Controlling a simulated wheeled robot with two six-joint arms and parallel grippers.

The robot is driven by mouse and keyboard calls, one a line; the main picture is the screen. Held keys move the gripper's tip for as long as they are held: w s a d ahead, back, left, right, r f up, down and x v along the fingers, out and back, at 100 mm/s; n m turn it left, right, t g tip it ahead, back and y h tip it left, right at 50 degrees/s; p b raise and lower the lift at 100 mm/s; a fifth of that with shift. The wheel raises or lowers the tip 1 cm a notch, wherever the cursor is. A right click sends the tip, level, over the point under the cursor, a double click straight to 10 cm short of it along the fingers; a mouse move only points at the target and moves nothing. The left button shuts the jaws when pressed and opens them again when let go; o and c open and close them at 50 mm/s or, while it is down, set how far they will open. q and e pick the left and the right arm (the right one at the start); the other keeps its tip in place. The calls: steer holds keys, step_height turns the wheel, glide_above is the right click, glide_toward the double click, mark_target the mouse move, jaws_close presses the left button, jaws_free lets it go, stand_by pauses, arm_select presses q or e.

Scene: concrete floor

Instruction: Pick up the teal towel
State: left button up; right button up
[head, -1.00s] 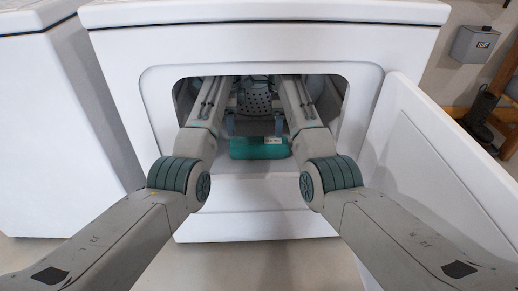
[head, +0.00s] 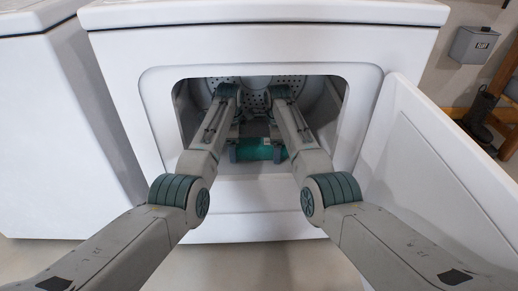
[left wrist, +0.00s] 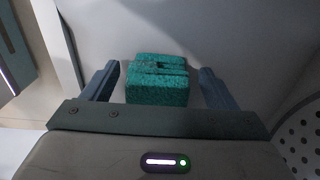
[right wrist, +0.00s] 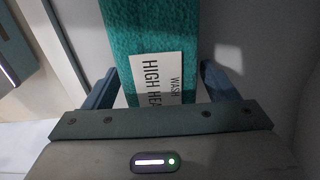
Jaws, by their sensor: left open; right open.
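The teal towel (head: 262,153) lies folded inside the opening of the white dryer, near its front lip. My left gripper (left wrist: 160,70) is open, and its two fingers stand on either side of the towel's end (left wrist: 157,92) in the left wrist view. My right gripper (right wrist: 160,70) is open, with its fingers on either side of the towel (right wrist: 150,30) in the right wrist view. A pale label reading "WASH HIGH HEA…" (right wrist: 160,78) lies on the towel there. In the head view my arms hide parts of the towel.
The dryer (head: 260,50) has a rim around its opening, close beside both my arms. Its open door (head: 430,170) stands to the right. The perforated drum wall (head: 255,100) is behind the grippers. Another white machine (head: 60,130) stands at the left.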

steer(key=shift+f, duration=0.1)
arm_select(q)
steer(key=c, duration=1.1)
arm_select(e)
steer(key=c, duration=1.1)
arm_select(q)
steer(key=shift+c, duration=0.2)
arm_select(e)
steer(key=shift+c, duration=0.2)
arm_select(q)
steer(key=shift+r, duration=0.1)
